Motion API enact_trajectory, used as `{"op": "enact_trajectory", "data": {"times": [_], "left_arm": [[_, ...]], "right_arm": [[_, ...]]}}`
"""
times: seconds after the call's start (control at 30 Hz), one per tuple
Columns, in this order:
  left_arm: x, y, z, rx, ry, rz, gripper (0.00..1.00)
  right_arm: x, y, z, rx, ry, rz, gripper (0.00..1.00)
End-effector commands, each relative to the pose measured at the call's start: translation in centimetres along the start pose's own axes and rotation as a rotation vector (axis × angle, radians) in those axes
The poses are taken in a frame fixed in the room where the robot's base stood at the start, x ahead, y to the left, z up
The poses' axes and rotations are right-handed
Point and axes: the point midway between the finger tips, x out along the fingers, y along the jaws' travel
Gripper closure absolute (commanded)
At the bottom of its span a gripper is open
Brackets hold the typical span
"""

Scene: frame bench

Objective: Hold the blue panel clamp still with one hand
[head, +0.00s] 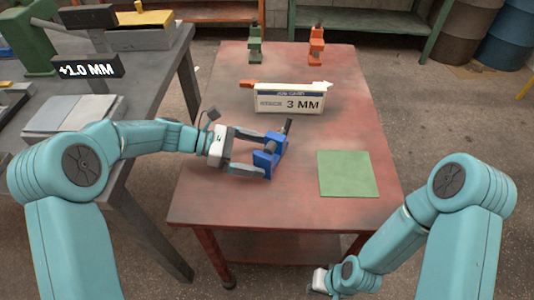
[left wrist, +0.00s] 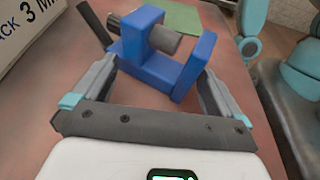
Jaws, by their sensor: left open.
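The blue panel clamp (head: 266,161) stands on the red table, left of the green square. It has a grey screw and a dark handle. In the left wrist view the clamp (left wrist: 150,65) sits between and just beyond my two fingers. My left gripper (head: 262,154) is open, with one finger on the far side of the clamp and one on the near side. Whether either finger touches it I cannot tell. My right gripper (head: 320,281) hangs low beside the table's front edge, and its fingers cannot be made out.
A "3 MM" sign block (head: 289,98) stands behind the clamp. A green clamp (head: 255,45) and an orange clamp (head: 316,47) stand at the far edge. A green square (head: 347,174) lies at right. A grey bench (head: 150,75) is at left. The red table's front is clear.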

Motion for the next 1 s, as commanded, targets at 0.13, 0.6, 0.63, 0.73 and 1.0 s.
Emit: {"op": "enact_trajectory", "data": {"times": [0.13,0.6,0.63,0.73,1.0], "left_arm": [[1.3,0.1,-0.1,0.0,0.0,-0.002,0.0],[1.7,0.2,-0.1,0.0,0.001,0.0,0.17],[1.7,0.2,0.0,0.0,0.001,-0.001,0.17],[1.7,0.2,0.0,-0.001,0.001,-0.001,0.17],[1.6,0.2,0.0,-0.001,0.0,-0.001,0.18]], "right_arm": [[0.1,0.0,0.0,0.0,0.0,0.0,1.0],[0.1,0.0,0.0,0.0,0.0,0.0,1.0],[0.1,0.0,0.0,0.0,0.0,0.0,1.0],[0.1,0.0,0.0,0.0,0.0,0.0,1.0],[0.1,0.0,0.0,0.0,0.0,0.0,1.0]]}}
